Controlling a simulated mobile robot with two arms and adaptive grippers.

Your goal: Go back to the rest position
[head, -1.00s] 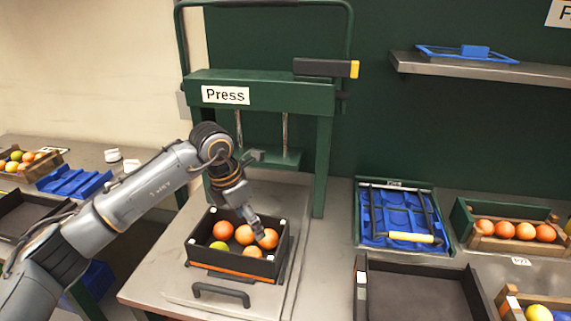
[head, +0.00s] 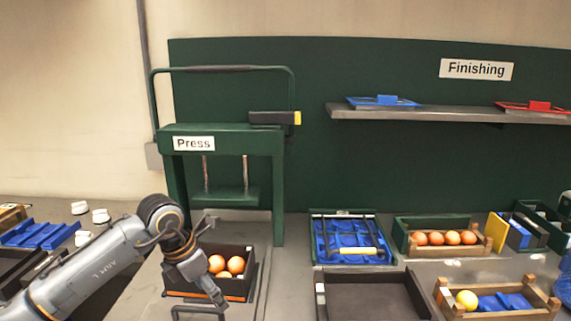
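My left gripper (head: 212,292) hangs in front of the left part of the black crate (head: 248,287) at the press. I cannot tell whether its fingers are open or shut. The crate holds oranges (head: 236,265); the arm hides part of its inside.
The green press (head: 220,138) stands behind the crate. To the right are a blue tray (head: 318,240), a green bin with a wooden crate of oranges (head: 432,254), an empty black tray (head: 372,297) and a wooden crate (head: 488,312). A shelf (head: 440,114) runs above them.

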